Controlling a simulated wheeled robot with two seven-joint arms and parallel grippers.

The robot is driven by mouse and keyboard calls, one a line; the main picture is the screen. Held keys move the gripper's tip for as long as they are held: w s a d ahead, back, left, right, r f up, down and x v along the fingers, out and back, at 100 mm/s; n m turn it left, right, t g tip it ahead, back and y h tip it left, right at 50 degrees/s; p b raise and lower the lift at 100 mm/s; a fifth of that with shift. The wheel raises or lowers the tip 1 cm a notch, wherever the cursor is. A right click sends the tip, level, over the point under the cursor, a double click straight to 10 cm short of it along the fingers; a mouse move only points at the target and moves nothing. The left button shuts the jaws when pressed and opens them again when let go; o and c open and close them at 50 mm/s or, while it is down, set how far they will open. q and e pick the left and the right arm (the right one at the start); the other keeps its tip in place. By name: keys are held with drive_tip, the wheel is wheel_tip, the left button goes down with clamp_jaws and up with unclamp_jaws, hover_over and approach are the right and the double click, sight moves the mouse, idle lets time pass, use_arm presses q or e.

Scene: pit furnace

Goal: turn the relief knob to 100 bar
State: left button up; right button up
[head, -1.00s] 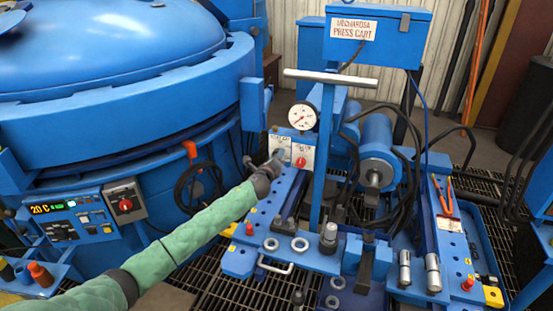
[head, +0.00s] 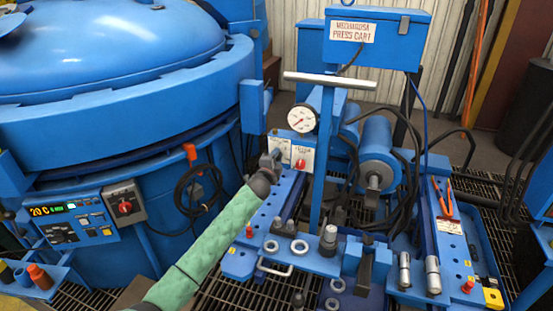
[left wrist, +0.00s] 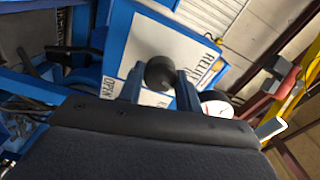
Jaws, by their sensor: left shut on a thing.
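The relief knob (left wrist: 160,73) is a dark round knob on a white plate (left wrist: 178,45) lettered "RELIE…" and "OPEN" in the left wrist view. My left gripper (left wrist: 160,82) has a blue finger on each side of the knob and is shut on it. In the head view, my left gripper (head: 272,159) is at the left white plate (head: 281,147) of the press cart and hides the knob. A round white gauge (head: 303,118) with a red needle stands above the plates; its reading is too small to tell. My right gripper is not in view.
A second white plate with a red knob (head: 301,163) sits just right of my left gripper. The cart's T-bar (head: 330,82) rises close by. The big blue furnace (head: 120,110) stands left, with black hoses (head: 198,190) hanging between.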

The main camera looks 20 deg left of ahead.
use_arm(q)
drive_tip(key=shift+a+n+p, duration=0.1)
drive_tip(key=shift+n+p, duration=0.2)
drive_tip(key=shift+n, duration=1.6)
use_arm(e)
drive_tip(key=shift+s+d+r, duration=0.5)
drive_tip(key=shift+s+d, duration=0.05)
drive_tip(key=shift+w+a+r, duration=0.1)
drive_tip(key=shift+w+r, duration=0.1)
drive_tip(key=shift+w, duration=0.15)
use_arm(q)
drive_tip(key=o, duration=1)
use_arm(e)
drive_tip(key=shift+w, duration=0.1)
use_arm(q)
drive_tip(key=s+b, duration=0.1)
drive_tip(key=s, duration=0.6)
drive_tip(key=shift+s, duration=0.4)
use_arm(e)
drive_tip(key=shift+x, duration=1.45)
